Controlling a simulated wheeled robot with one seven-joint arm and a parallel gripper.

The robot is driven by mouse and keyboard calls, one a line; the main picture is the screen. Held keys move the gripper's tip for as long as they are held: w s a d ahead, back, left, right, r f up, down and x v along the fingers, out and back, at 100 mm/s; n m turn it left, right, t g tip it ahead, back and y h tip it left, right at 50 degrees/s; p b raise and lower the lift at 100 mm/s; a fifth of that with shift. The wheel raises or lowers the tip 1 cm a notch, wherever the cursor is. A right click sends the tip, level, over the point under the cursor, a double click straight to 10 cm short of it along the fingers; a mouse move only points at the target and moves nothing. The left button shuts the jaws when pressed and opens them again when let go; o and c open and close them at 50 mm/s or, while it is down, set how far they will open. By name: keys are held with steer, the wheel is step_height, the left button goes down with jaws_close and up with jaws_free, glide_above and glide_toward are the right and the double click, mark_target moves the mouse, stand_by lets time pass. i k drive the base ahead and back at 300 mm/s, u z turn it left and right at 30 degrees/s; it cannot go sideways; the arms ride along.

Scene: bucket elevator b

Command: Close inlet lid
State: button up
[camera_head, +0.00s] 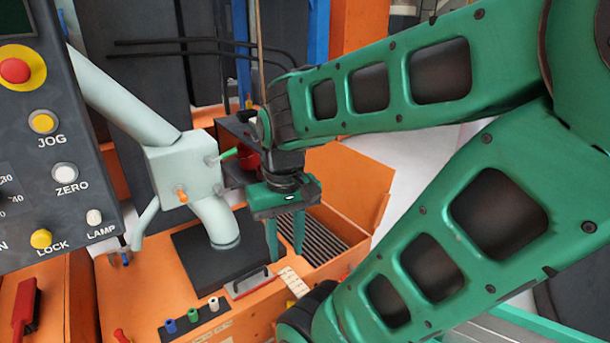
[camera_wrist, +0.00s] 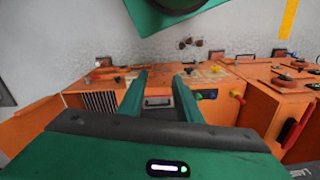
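The likely inlet lid (camera_head: 350,187) is an orange panel standing raised and tilted behind a dark slatted inlet grille (camera_head: 318,243) in the head view. An orange panel (camera_wrist: 28,125), apparently the same lid, shows at the left of the wrist view beside the grille (camera_wrist: 100,103). My gripper (camera_head: 286,252) points down near the left end of the grille, its green fingers apart. In the wrist view my gripper (camera_wrist: 160,86) is open with nothing held between the fingertips. My gripper and arm hide part of the grille and the panel's left side.
A pale green pipe junction (camera_head: 183,170) stands left of my gripper. A control panel (camera_head: 50,130) fills the left side. A black handle (camera_head: 250,281) and several coloured knobs (camera_head: 192,314) lie along the orange cabinet's front. White floor (camera_head: 420,160) shows behind the raised panel.

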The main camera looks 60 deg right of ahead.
mark_target(356, 185)
steer(key=k, duration=1)
steer(key=z, duration=2.35)
steer(key=i, duration=4.65)
steer(key=u, duration=0.1)
